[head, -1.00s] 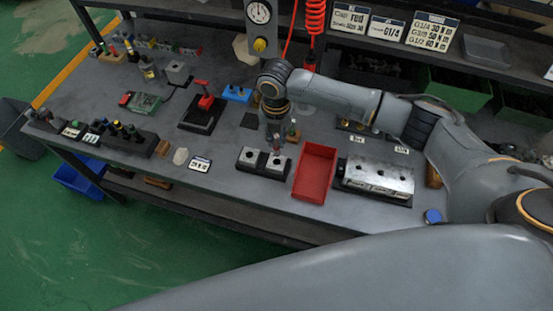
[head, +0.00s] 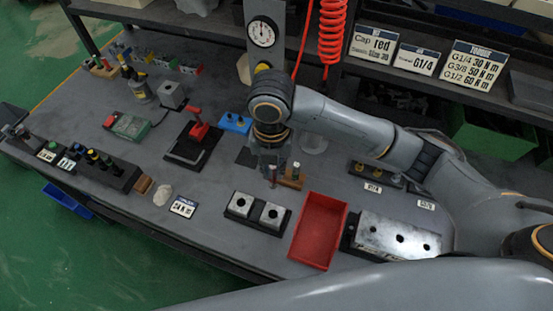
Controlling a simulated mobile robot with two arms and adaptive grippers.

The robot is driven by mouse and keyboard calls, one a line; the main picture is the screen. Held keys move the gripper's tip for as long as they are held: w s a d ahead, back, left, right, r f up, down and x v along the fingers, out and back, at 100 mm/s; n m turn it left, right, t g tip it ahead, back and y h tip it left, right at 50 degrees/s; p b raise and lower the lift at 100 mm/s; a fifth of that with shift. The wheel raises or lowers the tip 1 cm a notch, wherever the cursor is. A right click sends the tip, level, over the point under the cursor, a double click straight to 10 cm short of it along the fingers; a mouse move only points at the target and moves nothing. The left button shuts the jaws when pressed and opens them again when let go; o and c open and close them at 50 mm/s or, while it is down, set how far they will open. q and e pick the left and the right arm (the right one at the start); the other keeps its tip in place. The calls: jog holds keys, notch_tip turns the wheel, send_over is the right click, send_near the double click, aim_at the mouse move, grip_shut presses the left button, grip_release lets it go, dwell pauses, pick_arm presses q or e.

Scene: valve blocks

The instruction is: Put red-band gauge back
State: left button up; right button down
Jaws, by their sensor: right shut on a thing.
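My right gripper (head: 270,163) points down over the middle of the bench. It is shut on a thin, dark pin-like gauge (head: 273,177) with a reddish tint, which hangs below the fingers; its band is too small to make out. Below it in the picture, two pale square blocks (head: 256,211) with dark round holes sit on a black base, apart from the gauge. A black rack (head: 108,170) with several colour-topped gauges stands at the left front. My left gripper is not in view.
A small wooden block (head: 292,181) with upright pins stands right beside the gripper. A red tray (head: 318,231) and a metal block with holes (head: 398,237) lie to the right. A black fixture with a red handle (head: 197,130) and a blue block (head: 235,123) stand left.

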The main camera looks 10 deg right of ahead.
jog(key=w+d+f, duration=0.1)
jog(key=w+f, duration=0.2)
jog(key=w+f+p, duration=0.1)
jog(key=w+f, duration=0.2)
jog(key=f, duration=0.1)
jog(key=w+d+f+p, duration=0.1)
jog(key=w+f, duration=0.2)
jog(key=shift+w+d+f, duration=0.1)
jog(key=shift+d+f, duration=0.15)
jog(key=shift+d, duration=0.1)
jog(key=shift+f, duration=0.4)
jog(key=c, duration=1.3)
grip_release()
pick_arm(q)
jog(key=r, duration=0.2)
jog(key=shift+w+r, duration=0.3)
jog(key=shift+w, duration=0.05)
